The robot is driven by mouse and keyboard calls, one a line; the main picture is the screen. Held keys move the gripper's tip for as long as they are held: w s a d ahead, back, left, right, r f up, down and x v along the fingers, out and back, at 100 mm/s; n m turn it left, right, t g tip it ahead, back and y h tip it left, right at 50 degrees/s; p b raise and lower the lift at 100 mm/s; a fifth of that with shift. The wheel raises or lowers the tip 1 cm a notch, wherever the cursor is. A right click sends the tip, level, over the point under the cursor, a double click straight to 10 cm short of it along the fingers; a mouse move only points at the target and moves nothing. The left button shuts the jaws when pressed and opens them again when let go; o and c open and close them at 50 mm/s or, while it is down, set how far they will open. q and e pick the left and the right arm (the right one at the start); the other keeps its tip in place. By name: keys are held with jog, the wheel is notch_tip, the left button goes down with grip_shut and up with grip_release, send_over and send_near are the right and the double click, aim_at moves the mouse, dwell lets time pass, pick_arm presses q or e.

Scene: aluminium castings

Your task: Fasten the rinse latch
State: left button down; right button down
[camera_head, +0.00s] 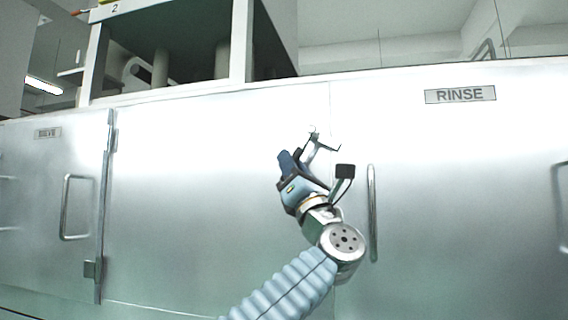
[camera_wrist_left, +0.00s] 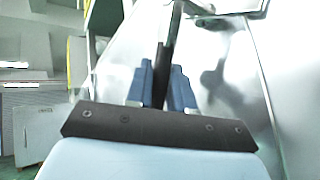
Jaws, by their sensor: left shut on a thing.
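The wide steel door on the right carries the RINSE sign (camera_head: 460,95) and a tall bar handle (camera_head: 372,212). A small metal latch (camera_head: 320,142) shows near this door's left seam, just beyond my left gripper (camera_head: 296,157). In the left wrist view, the blue fingers of my left gripper (camera_wrist_left: 162,85) are shut on a thin dark bar, the latch lever (camera_wrist_left: 172,42), which runs up from between them toward a metal piece at the top. Whether the latch is engaged I cannot tell. My right gripper is in neither view.
A second steel door (camera_head: 50,215) with a bar handle (camera_head: 76,207) and a small sign stands at the left. A plain steel panel (camera_head: 200,220) lies between the doors. An open frame marked 2 (camera_head: 115,8) stands above.

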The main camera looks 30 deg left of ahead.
pick_arm(q)
jog(key=shift+w+d+f+n+g+p, duration=0.15)
jog(key=shift+d+n+g+p, duration=0.35)
jog(key=shift+n+g, duration=0.65)
jog(key=shift+w+d+f+n+g+p, duration=0.1)
jog(key=shift+d+n+g+p, duration=0.45)
jog(key=shift+n+g, duration=0.55)
jog(key=shift+w+d+f+n+g+p, duration=0.15)
jog(key=shift+d+n+g+p, duration=0.35)
jog(key=shift+n+g, duration=0.6)
jog(key=shift+s+a, duration=0.1)
jog(key=c, duration=1.1)
grip_release()
jog(key=b+v, duration=0.4)
jog(key=v, duration=0.9)
jog(key=shift+s+d+f, duration=0.1)
jog(key=shift+s+d, duration=0.05)
jog(key=shift+d, duration=0.25)
